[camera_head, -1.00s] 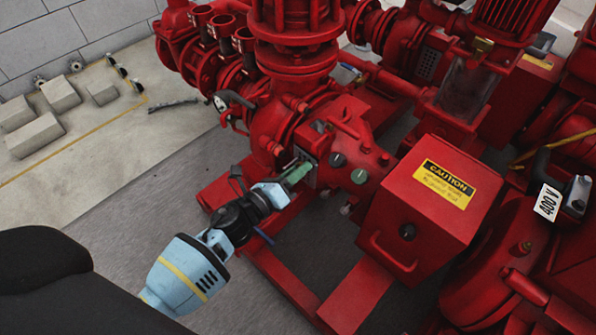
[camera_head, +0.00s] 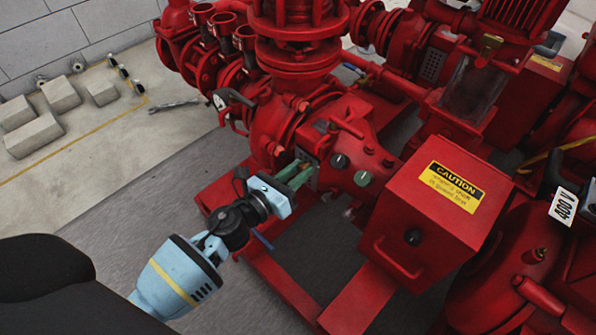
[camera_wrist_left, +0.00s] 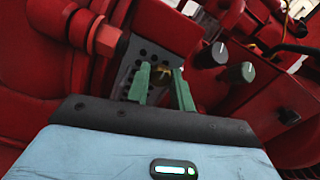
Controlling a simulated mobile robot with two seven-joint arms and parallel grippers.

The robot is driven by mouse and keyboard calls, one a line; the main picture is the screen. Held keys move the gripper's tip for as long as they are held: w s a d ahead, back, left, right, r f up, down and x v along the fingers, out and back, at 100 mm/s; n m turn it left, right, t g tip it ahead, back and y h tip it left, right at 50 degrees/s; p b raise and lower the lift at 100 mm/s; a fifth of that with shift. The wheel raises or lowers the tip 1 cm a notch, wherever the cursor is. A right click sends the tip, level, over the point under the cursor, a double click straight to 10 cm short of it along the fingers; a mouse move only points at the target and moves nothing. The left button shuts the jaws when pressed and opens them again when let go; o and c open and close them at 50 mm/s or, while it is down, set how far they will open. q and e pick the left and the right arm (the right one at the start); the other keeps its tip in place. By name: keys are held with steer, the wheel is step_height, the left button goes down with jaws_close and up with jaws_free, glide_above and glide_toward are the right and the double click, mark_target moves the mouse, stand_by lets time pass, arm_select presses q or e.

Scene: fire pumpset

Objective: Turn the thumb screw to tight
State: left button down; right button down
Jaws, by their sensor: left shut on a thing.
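The thumb screw (camera_wrist_left: 163,76) shows in the left wrist view as a small brass-coloured piece between the green fingers, in front of a perforated grey plate (camera_wrist_left: 146,57) on the red pump. My left gripper (camera_head: 302,175) reaches in from the left to the red housing in the head view. Its green fingers also show in the left wrist view (camera_wrist_left: 161,86). It is shut on the thumb screw, and the fingers hide much of it. In the head view I cannot make out the screw clearly. My right gripper is not in view.
Two round knobs (camera_head: 362,178) sit on the housing just right of my left gripper. A red box with a yellow caution label (camera_head: 451,188) stands further right. Red frame beams run below. Grey floor and pale blocks (camera_head: 33,137) lie at the left.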

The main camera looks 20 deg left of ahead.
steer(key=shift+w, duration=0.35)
arm_select(q)
steer(key=c, duration=1.2)
jaws_free()
steer(key=shift+a, duration=0.15)
